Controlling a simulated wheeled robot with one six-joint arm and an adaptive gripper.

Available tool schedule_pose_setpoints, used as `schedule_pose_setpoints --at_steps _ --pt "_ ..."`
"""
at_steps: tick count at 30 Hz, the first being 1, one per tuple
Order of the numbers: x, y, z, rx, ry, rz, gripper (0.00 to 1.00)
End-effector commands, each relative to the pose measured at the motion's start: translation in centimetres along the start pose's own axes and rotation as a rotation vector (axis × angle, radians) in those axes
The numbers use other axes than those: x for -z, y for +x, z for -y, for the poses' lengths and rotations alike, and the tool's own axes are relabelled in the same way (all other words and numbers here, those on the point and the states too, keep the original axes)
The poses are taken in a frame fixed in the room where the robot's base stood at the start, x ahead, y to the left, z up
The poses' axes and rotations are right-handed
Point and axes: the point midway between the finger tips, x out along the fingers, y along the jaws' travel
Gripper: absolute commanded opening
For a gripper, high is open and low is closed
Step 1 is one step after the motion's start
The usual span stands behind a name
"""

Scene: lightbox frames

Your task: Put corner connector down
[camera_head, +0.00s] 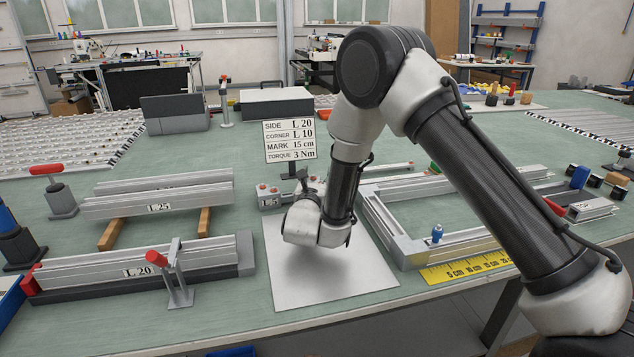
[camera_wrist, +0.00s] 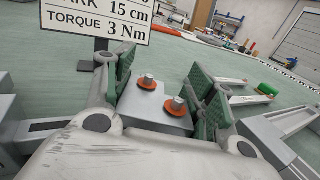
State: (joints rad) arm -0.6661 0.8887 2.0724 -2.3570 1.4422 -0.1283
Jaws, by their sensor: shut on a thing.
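A grey corner connector (camera_wrist: 150,108) with two bolts on orange washers is in the wrist view. My gripper (camera_wrist: 168,92) is shut on it, with a green-padded finger on either side. In the head view my wrist hides the fingers. Just left of my wrist there, a grey block with small red spots (camera_head: 269,198) shows near the sign; I cannot tell if it is the held connector. A bare pale square plate (camera_head: 340,275) lies below my wrist.
A sign (camera_head: 289,141) reading "CORNER L 10" stands behind my gripper. A partly built aluminium frame (camera_head: 407,248) lies to the right with a yellow ruler (camera_head: 468,268). Profiles labelled L 25 (camera_head: 158,203) and L 20 (camera_head: 145,265) lie left. The plate's front is clear.

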Motion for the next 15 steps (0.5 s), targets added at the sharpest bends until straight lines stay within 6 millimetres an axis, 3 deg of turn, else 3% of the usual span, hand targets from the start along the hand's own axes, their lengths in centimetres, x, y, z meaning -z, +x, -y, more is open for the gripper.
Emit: schedule_pose_setpoints --at_steps 3,12,13,15 --pt "1.19 -0.01 0.02 0.0 0.0 0.001 0.29" --pt "1.37 -0.01 0.02 0.0 0.0 0.001 0.29" --pt "1.41 -0.01 0.02 0.0 0.0 0.001 0.57" --pt "1.37 -0.01 0.02 0.0 0.001 0.001 0.7"
